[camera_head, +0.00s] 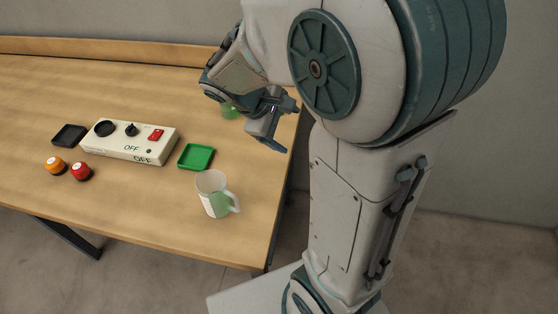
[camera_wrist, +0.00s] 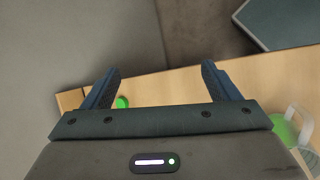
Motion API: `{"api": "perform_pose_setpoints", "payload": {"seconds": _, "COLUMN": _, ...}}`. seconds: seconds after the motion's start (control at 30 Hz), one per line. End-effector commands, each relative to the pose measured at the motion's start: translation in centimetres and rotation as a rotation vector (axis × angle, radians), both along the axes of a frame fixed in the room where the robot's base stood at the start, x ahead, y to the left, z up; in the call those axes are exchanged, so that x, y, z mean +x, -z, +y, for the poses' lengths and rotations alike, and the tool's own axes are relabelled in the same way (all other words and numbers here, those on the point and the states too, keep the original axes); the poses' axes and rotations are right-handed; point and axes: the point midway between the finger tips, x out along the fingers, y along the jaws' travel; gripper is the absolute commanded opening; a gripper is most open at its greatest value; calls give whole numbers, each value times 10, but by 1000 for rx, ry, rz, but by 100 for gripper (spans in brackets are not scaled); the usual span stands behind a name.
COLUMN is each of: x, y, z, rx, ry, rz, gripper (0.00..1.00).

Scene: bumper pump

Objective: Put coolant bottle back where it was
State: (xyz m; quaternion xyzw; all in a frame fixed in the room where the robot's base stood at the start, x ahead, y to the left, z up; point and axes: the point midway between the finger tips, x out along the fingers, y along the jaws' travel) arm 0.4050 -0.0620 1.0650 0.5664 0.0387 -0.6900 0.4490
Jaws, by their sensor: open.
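A small green object (camera_head: 230,111), probably the coolant bottle, is on the table near its right edge, partly hidden behind my gripper (camera_head: 272,126). In the wrist view a round green top (camera_wrist: 122,102) shows beside the left finger. My gripper (camera_wrist: 160,69) is open with nothing between its fingertips, and it hangs over the right end of the table. A clear mug (camera_head: 213,196) with a handle, a white label and green contents stands at the front right; it also shows at the right of the wrist view (camera_wrist: 284,131).
A green square tray (camera_head: 196,157) is empty, behind the mug. A control box (camera_head: 130,142) marked OFF has a dial, knob and red switch. The back left table is clear.

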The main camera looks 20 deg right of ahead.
Motion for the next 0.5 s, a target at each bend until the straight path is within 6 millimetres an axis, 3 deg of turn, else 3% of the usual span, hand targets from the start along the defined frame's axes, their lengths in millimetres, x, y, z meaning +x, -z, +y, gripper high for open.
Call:
{"api": "perform_pose_setpoints", "payload": {"seconds": 0.2, "x": -51, "y": -12, "z": 14, "rx": 247, "ry": 224, "rz": -146, "gripper": 82}}
{"api": "perform_pose_setpoints", "payload": {"seconds": 0.5, "x": -101, "y": -25, "z": 45, "rx": 558, "ry": 500, "rz": -343, "gripper": 82}}
